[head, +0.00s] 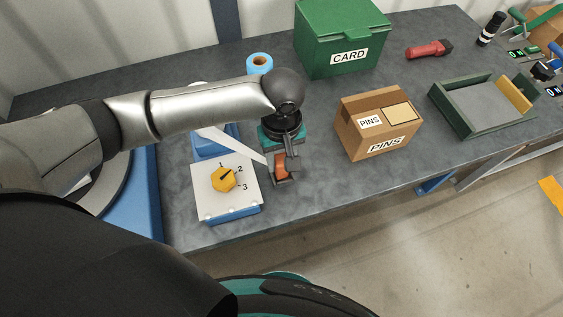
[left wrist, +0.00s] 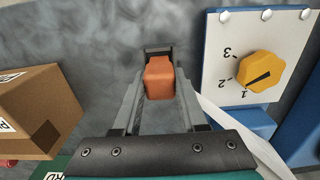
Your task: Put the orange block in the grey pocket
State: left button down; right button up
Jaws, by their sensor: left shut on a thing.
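The orange block (head: 281,169) is between the fingers of my left gripper (head: 283,172), low over the worktable near its front edge. In the left wrist view the orange block (left wrist: 159,79) sits at the fingertips of my left gripper (left wrist: 160,82), which is shut on it. A small dark grey holder, which looks like the grey pocket (left wrist: 158,49), shows just beyond the block. The block overlaps it in the picture. I cannot tell whether the block's lower end is inside it or above it. My right gripper is not in view.
A white panel with a yellow dial (head: 223,179) stands close left of the gripper. A cardboard PINS box (head: 364,139) is to the right. A green CARD box (head: 318,28) and blue roll (head: 260,63) are behind. A green tray (head: 461,125) is farther right.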

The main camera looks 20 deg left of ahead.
aim_at(282, 159)
pick_arm(q)
jog(key=shift+f, duration=0.6)
jog(key=shift+c, duration=2.2)
grip_release()
jog(key=shift+f, duration=0.1)
jog(key=shift+r, duration=0.35)
notch_tip(282, 159, up, 12)
jog(key=p, duration=0.3)
jog(key=shift+f+p, duration=0.15)
jog(key=shift+p, duration=0.15)
